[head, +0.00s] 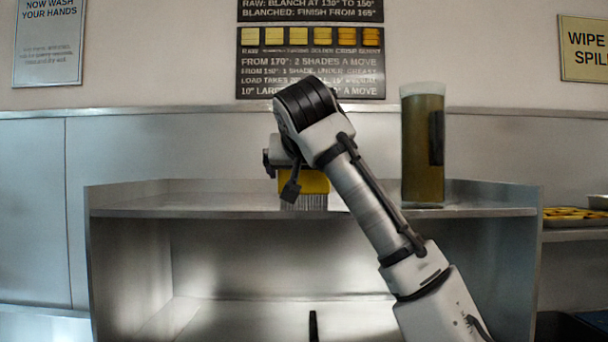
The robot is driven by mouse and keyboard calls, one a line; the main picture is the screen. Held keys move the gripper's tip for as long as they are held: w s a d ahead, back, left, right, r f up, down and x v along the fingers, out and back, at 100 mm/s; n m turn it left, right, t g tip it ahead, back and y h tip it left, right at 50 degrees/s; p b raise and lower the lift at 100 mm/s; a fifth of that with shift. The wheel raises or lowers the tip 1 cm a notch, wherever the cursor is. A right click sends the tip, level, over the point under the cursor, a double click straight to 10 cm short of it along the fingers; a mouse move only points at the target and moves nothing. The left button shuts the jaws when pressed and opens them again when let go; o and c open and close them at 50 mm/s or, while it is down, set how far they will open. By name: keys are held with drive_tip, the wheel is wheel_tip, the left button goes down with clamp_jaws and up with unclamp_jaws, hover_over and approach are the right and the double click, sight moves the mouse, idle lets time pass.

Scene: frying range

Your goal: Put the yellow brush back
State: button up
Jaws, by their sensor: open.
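The yellow brush (316,182) stands on the top shelf of the metal unit, with its pale bristles (308,202) pointing down at the shelf surface. My gripper (292,186) is open at the brush. One dark finger shows in front of the brush's left part; the other finger is hidden or cannot be made out. My arm covers the upper and right side of the brush. I cannot tell whether the fingers touch it.
A tall glass container of brown-green liquid (422,165) stands on the shelf to the right of my arm. The metal shelf (150,210) is clear to the left. Yellow food pieces (572,213) lie on a lower surface at far right. A wall is behind.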

drive_tip(key=b+v, duration=0.2)
drive_tip(key=v, duration=0.9)
